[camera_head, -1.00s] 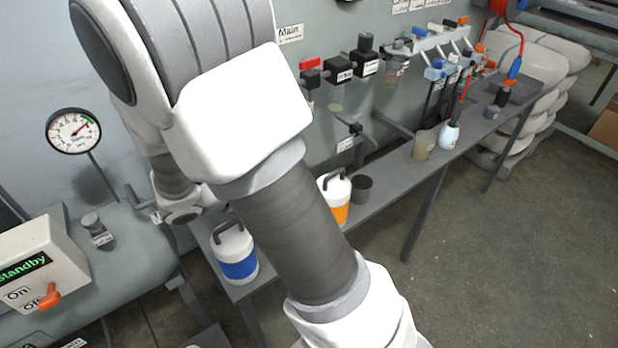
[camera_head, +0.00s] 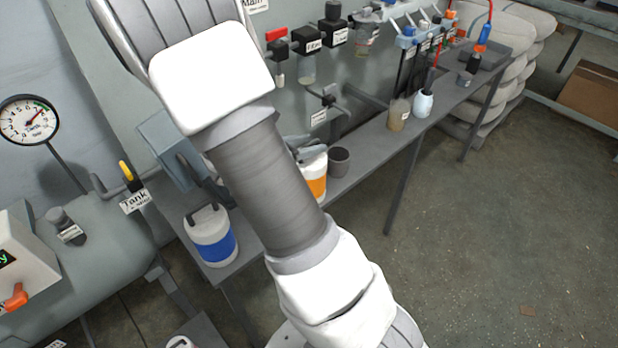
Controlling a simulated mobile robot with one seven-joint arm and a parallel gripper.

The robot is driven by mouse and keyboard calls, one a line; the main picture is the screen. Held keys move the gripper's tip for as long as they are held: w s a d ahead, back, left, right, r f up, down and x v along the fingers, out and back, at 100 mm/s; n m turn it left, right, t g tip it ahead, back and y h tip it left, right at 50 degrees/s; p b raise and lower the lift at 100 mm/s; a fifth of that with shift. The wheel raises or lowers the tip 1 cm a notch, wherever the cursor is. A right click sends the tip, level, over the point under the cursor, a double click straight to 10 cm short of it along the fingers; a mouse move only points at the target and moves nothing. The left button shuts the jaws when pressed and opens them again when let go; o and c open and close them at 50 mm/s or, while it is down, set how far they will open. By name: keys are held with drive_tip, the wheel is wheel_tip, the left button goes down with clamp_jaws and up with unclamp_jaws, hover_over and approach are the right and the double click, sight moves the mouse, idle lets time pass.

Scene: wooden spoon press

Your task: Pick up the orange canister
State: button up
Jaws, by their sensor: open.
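The orange canister (camera_head: 317,187) stands on the narrow grey bench, just right of my dark arm link. It is white with an orange band, and its left side is hidden behind that link. A grey piece at its top, which looks like part of my gripper (camera_head: 296,143), shows past the link's edge. My gripper is open, but most of it is hidden. I cannot tell whether it touches the canister.
A blue-banded white canister (camera_head: 211,240) stands on the bench left of my arm. A dark grey cup (camera_head: 339,162) stands close right of the orange canister. A blue-grey box (camera_head: 168,150) is at the left. Valves line the wall behind.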

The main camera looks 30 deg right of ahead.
drive_tip(key=x, duration=0.3)
drive_tip(key=shift+d+f, duration=0.1)
drive_tip(key=shift+f, duration=0.1)
clamp_jaws()
drive_tip(key=shift+r, duration=0.1)
idle(1.1)
